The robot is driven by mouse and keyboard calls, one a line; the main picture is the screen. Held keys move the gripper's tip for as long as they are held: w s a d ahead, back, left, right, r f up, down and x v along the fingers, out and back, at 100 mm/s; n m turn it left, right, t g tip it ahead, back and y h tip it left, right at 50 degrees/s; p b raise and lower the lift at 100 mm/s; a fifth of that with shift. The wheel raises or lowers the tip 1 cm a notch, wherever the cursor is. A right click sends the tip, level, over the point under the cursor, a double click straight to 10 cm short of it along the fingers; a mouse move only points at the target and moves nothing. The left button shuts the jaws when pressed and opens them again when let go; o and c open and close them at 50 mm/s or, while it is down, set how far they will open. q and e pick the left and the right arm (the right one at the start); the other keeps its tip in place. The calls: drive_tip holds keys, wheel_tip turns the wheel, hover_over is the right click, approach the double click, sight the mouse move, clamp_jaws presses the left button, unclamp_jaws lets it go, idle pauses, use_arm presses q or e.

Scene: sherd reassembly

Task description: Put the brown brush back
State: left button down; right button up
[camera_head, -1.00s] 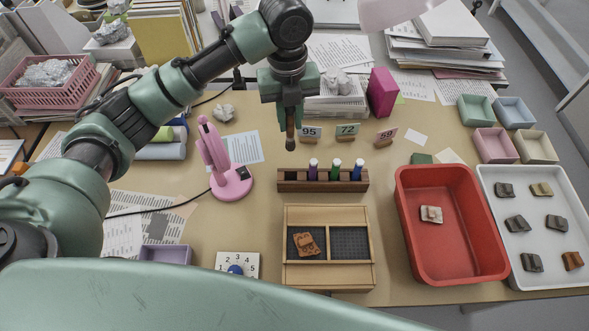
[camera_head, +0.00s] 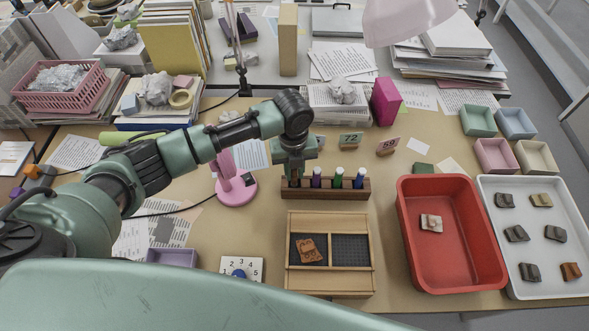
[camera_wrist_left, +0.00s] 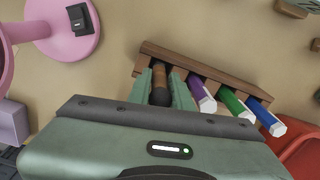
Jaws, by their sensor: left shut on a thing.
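My left gripper (camera_head: 295,178) is shut on the brown brush (camera_wrist_left: 160,88), which is partly hidden between the fingers. In the left wrist view the gripper (camera_wrist_left: 165,88) is at the left end of the wooden rack (camera_wrist_left: 205,73). In the head view the brush is at the leftmost place of the rack (camera_head: 345,190); I cannot tell how deep it sits. A purple brush (camera_head: 317,177), a green one (camera_head: 338,177) and a blue one (camera_head: 359,177) stand in the rack to its right. My right gripper is not in view.
A pink lamp base (camera_head: 236,190) stands close left of the rack. The wooden sherd tray (camera_head: 330,283) lies in front, and a red bin (camera_head: 452,280) is to the right. Number cards, such as 72 (camera_head: 350,140), stand behind. Table between rack and tray is clear.

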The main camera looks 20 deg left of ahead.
use_arm(q)
drive_tip(key=shift+f, duration=0.15)
drive_tip(key=c, duration=1.3)
unclamp_jaws()
wheel_tip(320, 180, up, 12)
drive_tip(key=shift+r+b, duration=0.2)
drive_tip(key=shift+b, duration=0.5)
